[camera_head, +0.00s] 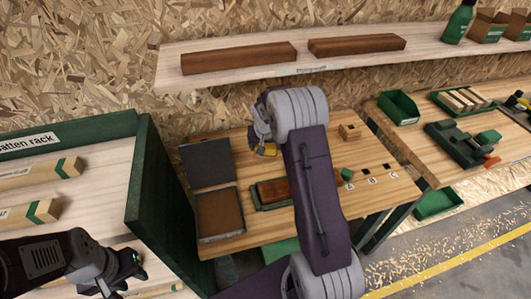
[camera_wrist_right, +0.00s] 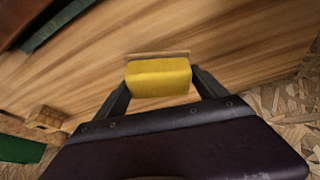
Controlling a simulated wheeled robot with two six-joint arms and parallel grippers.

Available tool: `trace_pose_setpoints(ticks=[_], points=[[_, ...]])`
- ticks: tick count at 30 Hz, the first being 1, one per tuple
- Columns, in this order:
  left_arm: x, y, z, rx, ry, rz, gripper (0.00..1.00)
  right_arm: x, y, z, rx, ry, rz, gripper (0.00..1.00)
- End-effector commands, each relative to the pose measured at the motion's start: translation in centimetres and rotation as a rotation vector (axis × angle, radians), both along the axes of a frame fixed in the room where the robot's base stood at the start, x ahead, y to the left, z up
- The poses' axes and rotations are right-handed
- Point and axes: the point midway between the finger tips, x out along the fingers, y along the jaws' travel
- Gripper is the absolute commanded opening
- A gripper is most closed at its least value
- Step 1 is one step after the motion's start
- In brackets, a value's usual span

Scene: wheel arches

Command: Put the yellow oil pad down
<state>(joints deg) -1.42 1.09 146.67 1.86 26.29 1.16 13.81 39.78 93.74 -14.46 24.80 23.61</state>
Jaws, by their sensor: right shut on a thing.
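The yellow oil pad (camera_wrist_right: 158,78) is a small yellow block between the two fingers of my right gripper (camera_wrist_right: 162,88) in the right wrist view. The gripper is shut on it, over the wooden bench top. A thin tan strip shows just beyond the pad; I cannot tell whether the pad touches the bench. In the head view the yellow pad (camera_head: 268,150) shows only in part beside my right wrist, above the back of the bench (camera_head: 318,150). My left gripper (camera_head: 128,272) is at the lower left, away from the pad; its finger opening is unclear.
A grey tin (camera_head: 240,222) with brown contents and a flat grey panel (camera_head: 206,160) lie at the bench's left. A red-brown block (camera_head: 272,191) sits in a green holder near my forearm. A small wooden block (camera_head: 350,131) stands right. A dark green rack wall (camera_head: 160,190) borders the left.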

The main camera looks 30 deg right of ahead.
Motion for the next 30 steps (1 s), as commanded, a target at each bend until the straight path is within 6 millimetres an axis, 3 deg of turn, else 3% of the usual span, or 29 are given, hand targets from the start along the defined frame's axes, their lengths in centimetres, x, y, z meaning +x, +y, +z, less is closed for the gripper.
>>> trace_pose_setpoints(ticks=[4,9,19,20,21,30], points=[[0.0,0.0,0.0,0.0,0.0,0.0,0.36,-0.1,0.0,-1.1,0.0,0.003,0.0,0.17],[0.0,0.0,-0.1,0.0,0.0,0.0,0.36,-0.1,0.0,-3.9,0.0,0.003,0.0,0.17],[0.0,0.0,-0.6,0.0,0.0,0.0,0.36,-0.1,0.0,-4.4,0.0,0.0,0.0,0.17],[0.0,0.0,-0.5,0.0,0.0,0.0,0.36,-0.1,0.0,-4.3,0.0,0.0,0.0,0.87],[0.0,0.0,-0.4,0.0,0.0,0.0,0.36,-0.1,0.0,-4.3,0.0,0.001,0.0,0.98],[0.0,0.0,-0.1,0.0,0.0,0.0,0.36,-0.1,-0.1,-3.9,0.0,0.001,0.0,1.0]])
